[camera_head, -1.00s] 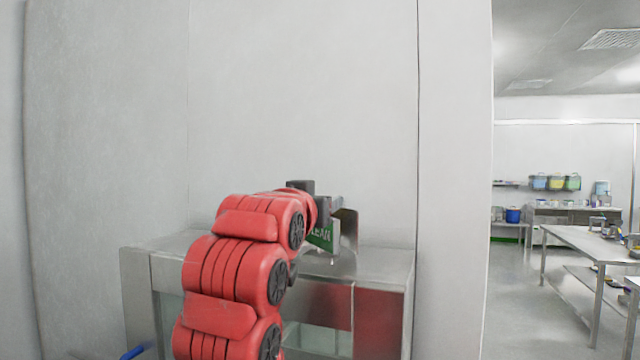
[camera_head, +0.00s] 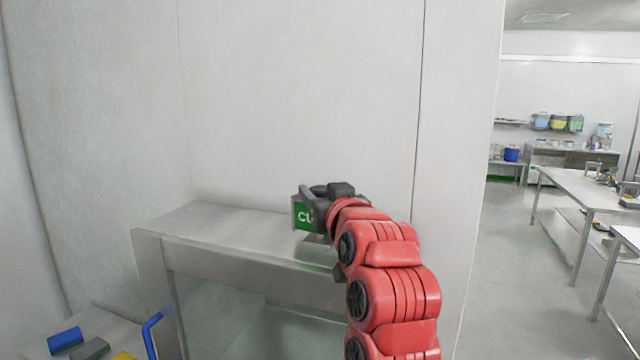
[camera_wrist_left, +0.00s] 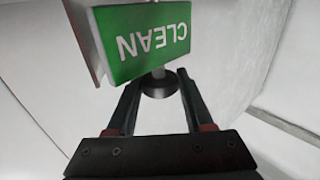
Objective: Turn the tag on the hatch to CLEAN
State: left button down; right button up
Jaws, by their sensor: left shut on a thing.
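The tag (camera_head: 302,215) shows a green face with white lettering at the top right of the steel hatch (camera_head: 190,225). In the left wrist view the green face of the tag (camera_wrist_left: 145,38) reads CLEAN, upside down in that picture. Beneath it are a metal stem and a round dark base (camera_wrist_left: 159,85). My left gripper (camera_head: 318,192) is at the tag and partly covers its lettering in the head view. In the left wrist view the fingers of my left gripper (camera_wrist_left: 160,85) reach up either side of the stem and are shut on the tag. My right gripper is out of view.
A blue item (camera_head: 65,340) and a grey one (camera_head: 90,349) lie at lower left. A wall stands close behind the hatch. Steel tables (camera_head: 590,205) stand at right, with open floor before them.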

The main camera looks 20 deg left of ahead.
pick_arm(q)
jog(key=shift+r, duration=0.15)
jog(key=c, duration=0.7)
grip_release()
jog(key=shift+c, duration=0.2)
jog(key=o, duration=0.5)
jog(key=shift+w, duration=0.1)
jog(key=shift+c, duration=0.2)
jog(key=v, duration=0.2)
jog(key=b+v, duration=0.1)
jog(key=v, duration=0.1)
jog(key=b+v, duration=0.1)
jog(key=v, duration=0.2)
jog(key=shift+w+f, duration=0.1)
jog(key=shift+f, duration=0.2)
jog(key=v, duration=1)
jog(key=shift+s+r+b, duration=0.2)
jog(key=shift+s+b, duration=0.05)
jog(key=shift+b, duration=0.1)
jog(key=shift+d, duration=0.1)
